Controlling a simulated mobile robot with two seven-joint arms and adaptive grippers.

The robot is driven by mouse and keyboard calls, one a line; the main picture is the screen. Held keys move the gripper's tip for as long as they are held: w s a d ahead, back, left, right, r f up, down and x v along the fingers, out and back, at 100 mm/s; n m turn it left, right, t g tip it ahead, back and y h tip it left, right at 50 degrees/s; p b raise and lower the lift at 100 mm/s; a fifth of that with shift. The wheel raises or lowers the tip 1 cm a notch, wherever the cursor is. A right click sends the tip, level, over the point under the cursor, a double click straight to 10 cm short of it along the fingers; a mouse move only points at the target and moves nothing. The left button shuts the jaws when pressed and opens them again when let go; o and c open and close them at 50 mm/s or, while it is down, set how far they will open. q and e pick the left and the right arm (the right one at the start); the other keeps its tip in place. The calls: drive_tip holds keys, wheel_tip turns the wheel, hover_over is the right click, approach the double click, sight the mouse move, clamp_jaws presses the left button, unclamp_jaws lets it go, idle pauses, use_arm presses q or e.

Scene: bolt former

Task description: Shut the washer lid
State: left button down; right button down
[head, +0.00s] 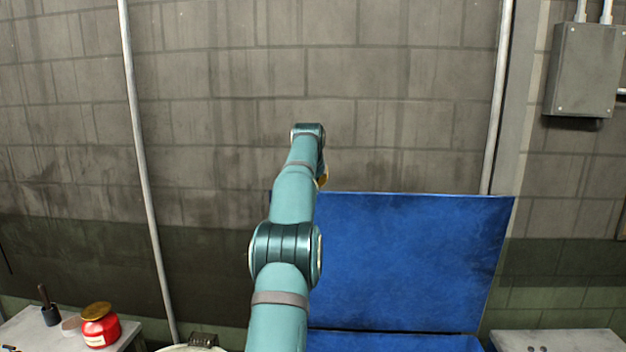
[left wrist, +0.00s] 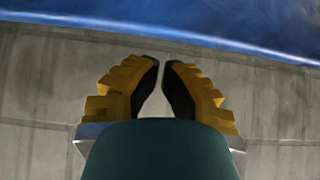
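The washer lid (head: 405,255) is a flat blue panel. In the head view it stands open, raised and nearly upright behind the blue washer body (head: 400,343), which shows only at the bottom edge. My left arm reaches up in front of the lid's left part and hides its left edge. Only a bit of yellow of my left gripper (head: 323,178) shows beside the arm, near the lid's top left corner. In the left wrist view, my left gripper's fingertips (left wrist: 161,64) nearly meet, with nothing between them. A blue surface (left wrist: 200,28), seemingly the lid, lies beyond the tips, apart from them. My right gripper is out of view.
A block wall (head: 400,120) with pipes stands behind. A grey electrical box (head: 582,70) hangs at upper right. A left table (head: 30,330) holds a red jar (head: 101,328) and a dark pot (head: 49,314). A grey surface (head: 560,341) lies at lower right.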

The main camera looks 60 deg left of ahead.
use_arm(q)
drive_tip(key=shift+s+d+f+b, duration=0.25)
drive_tip(key=shift+s+d+b, duration=0.7)
drive_tip(key=shift+d, duration=0.15)
